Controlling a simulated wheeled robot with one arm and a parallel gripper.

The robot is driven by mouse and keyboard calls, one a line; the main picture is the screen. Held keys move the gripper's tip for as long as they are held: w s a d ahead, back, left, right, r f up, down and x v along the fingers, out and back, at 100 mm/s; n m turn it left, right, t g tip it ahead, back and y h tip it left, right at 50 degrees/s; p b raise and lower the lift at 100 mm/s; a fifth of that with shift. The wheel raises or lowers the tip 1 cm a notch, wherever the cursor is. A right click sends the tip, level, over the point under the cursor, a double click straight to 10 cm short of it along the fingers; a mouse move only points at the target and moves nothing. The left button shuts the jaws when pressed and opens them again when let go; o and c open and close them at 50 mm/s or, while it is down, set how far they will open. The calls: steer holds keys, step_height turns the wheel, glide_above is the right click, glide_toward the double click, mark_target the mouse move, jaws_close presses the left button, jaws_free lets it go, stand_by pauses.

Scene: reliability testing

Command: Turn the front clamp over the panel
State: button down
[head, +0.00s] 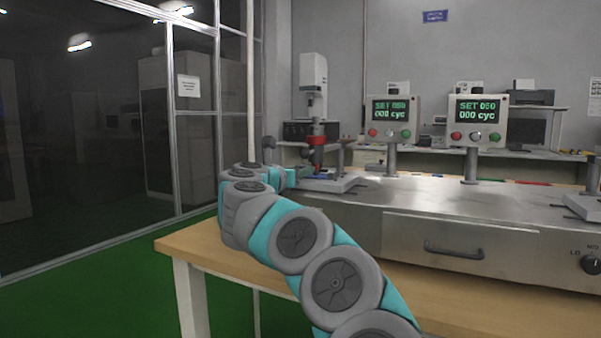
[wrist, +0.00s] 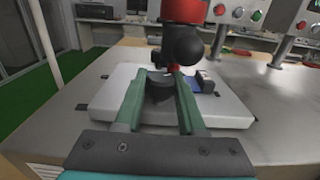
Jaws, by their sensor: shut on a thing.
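The front clamp (wrist: 158,90) is a small dark block on a white fixture plate (wrist: 110,97). My gripper (wrist: 160,84) reaches over the plate, its two green fingers on either side of the clamp and shut on it. A blue panel (wrist: 206,88) shows in part just right of the fingers, with a dark clamp piece (wrist: 204,77) at its right edge. How far the held clamp lies over the panel is hard to tell. In the head view my arm largely hides the gripper, and the white plate (head: 335,185) shows beyond it.
A red press head (head: 317,141) stands above the plate; its black ball (wrist: 184,46) hangs close over my fingertips. Two display boxes (head: 390,120) (head: 478,122) stand on posts to the right. The metal bench top (head: 440,195) between is mostly clear. A glass partition (head: 90,130) stands left.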

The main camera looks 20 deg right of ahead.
steer(key=shift+r+m+g+h+p, duration=0.2)
steer(key=shift+m+g+h+p, duration=0.45)
steer(key=shift+m+g+h, duration=0.55)
steer(key=shift+m+g+p, duration=0.6)
steer(key=shift+g+p, duration=0.35)
steer(key=shift+g, duration=0.25)
steer(key=shift+r+g+h+p, duration=0.1)
steer(key=shift+g+h+p, duration=0.2)
steer(key=m+g+p, duration=0.2)
steer(key=g+p, duration=0.1)
steer(key=p, duration=0.1)
steer(key=shift+m+h, duration=0.3)
steer(key=shift+f+m+g+p, duration=0.25)
steer(key=shift+m+g+p, duration=0.15)
steer(key=shift+g+p, duration=0.4)
steer(key=c, duration=0.5)
jaws_free()
steer(key=shift+d, duration=0.1)
